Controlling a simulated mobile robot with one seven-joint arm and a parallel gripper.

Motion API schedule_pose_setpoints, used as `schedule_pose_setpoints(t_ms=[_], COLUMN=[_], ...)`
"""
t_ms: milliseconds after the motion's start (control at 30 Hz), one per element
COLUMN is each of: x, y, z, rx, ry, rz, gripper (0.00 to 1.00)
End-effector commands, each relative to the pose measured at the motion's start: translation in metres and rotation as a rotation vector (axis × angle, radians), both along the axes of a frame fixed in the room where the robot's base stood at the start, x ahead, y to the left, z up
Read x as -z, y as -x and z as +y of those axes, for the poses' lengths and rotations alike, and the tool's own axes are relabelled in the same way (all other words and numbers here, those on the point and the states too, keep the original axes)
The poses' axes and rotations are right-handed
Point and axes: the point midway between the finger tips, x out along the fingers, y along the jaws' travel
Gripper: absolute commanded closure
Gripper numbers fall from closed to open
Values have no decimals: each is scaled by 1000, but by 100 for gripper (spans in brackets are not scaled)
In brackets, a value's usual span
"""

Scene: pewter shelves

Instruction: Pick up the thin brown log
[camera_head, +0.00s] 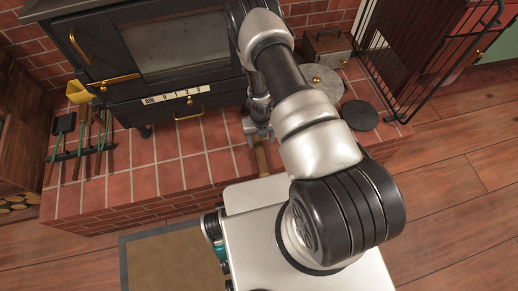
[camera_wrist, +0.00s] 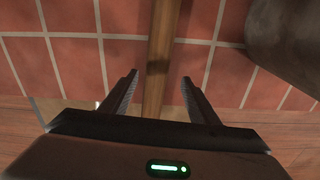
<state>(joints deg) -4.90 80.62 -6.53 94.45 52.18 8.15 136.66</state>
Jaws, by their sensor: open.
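The thin brown log (camera_wrist: 157,65) lies on the red tiled hearth and runs up the middle of the wrist view. My gripper (camera_wrist: 158,84) is open, with one finger on each side of the log and a visible gap on both sides. It is not closed on anything. In the head view a short piece of the log (camera_head: 262,160) shows below my gripper (camera_head: 258,132). The rest of it is hidden by my arm and body.
Fire tools (camera_head: 85,140) are at the left. A round dark plate (camera_head: 359,115) and a metal box (camera_head: 326,48) sit to the right, near a black fire screen (camera_head: 425,55). A grey rounded object (camera_wrist: 290,40) is right of the log.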

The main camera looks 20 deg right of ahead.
Motion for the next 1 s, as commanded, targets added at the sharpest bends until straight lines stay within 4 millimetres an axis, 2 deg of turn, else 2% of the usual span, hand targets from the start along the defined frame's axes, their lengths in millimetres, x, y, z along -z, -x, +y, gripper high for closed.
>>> schedule_pose_setpoints(t_ms=[400, 667, 700, 767, 1000], x=[50, 53, 53, 53, 53], y=[-5, -6, -6, -6, -6], z=[5, 5, 5, 5, 5], rx=[-1, 0, 0, 0, -1], ry=[0, 0, 0, 0, 0], rz=[0, 0, 0, 0, 0], gripper=[45, 45, 47, 57, 96])
